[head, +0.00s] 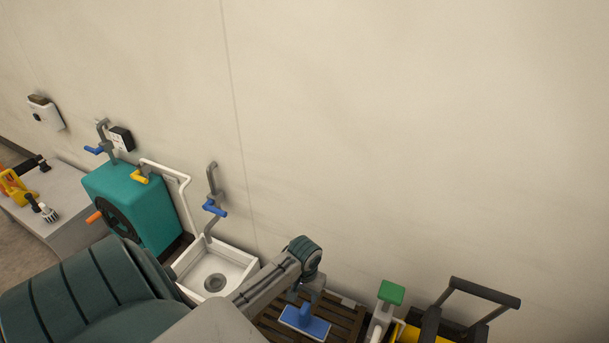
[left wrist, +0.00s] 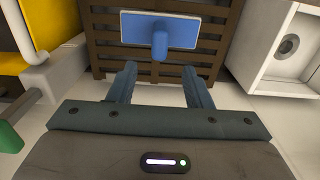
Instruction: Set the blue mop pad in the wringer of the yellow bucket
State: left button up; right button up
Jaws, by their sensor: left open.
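The blue mop pad (head: 314,326) lies on a brown slatted rack; it has a raised blue grip on top. It also shows in the left wrist view (left wrist: 185,30), just ahead of my fingers. My left gripper (head: 310,295) is open and empty above the pad, and its two fingers (left wrist: 159,80) point toward the pad's grip without closing on it. The yellow bucket (head: 408,334) is at the bottom right of the head view, mostly cut off. Its yellow side shows at the left of the left wrist view (left wrist: 12,65). The wringer cannot be made out clearly. My right gripper is not in view.
The slatted rack (head: 345,318) lies between a white sink (head: 240,262) and the bucket. A green-topped post (head: 391,292) and a dark handle frame (head: 484,292) stand by the bucket. A teal machine (head: 150,200) is left of the sink. A wall closes the back.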

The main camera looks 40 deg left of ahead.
pick_arm(q)
jog(key=s+d+r+m+t, duration=0.3)
jog(key=s+d+r+t, duration=0.1)
jog(key=s+d, duration=0.4)
jog(key=s+d+r+m+t+h, duration=0.1)
jog(key=s+d+r+t, duration=0.2)
jog(key=r, duration=0.8)
jog(key=shift+s+d+t, duration=0.4)
jog(key=shift+s+d, duration=0.7)
jog(key=shift+s, duration=0.05)
